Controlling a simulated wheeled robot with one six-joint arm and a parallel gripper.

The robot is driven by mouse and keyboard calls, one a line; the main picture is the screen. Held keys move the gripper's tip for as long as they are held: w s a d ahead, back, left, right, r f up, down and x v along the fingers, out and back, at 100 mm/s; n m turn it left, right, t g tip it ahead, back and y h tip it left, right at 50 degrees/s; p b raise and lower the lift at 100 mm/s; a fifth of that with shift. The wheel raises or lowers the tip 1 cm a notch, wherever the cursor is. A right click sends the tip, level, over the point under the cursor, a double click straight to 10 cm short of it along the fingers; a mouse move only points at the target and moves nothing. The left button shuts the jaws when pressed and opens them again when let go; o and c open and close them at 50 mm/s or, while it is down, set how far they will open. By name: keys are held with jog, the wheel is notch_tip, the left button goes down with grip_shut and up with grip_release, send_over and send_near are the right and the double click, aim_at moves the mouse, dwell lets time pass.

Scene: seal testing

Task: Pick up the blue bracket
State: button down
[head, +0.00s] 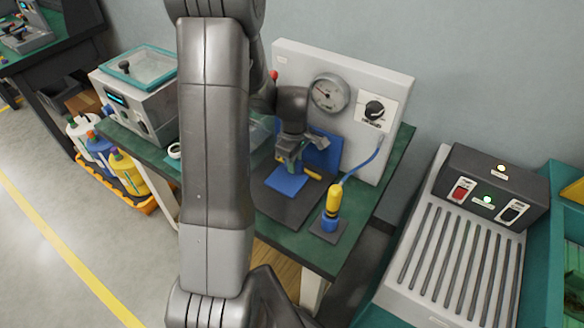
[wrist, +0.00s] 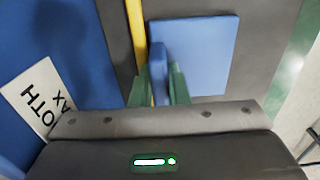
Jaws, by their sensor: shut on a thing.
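The blue bracket (head: 287,182) shows as a flat square plate over the dark mat on the green bench. In the wrist view its flat plate (wrist: 205,55) lies to the right, with a narrow upright flange rising at its left edge. My gripper (head: 290,162) is above the bracket, pointing down. In the wrist view the green fingers of my gripper (wrist: 158,88) are shut on the flange, one on each side. The fingers hide part of the flange. I cannot tell whether the plate touches the mat.
A blue panel (wrist: 45,40) with a white label stands close beside the gripper. A yellow bar (wrist: 136,30) runs by the bracket. A grey gauge panel (head: 345,75) rises behind. A yellow-and-blue tool (head: 332,205) stands at the right on the dark mat's side.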

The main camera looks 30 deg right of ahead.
notch_tip(320, 180, up, 28)
dwell(0.7)
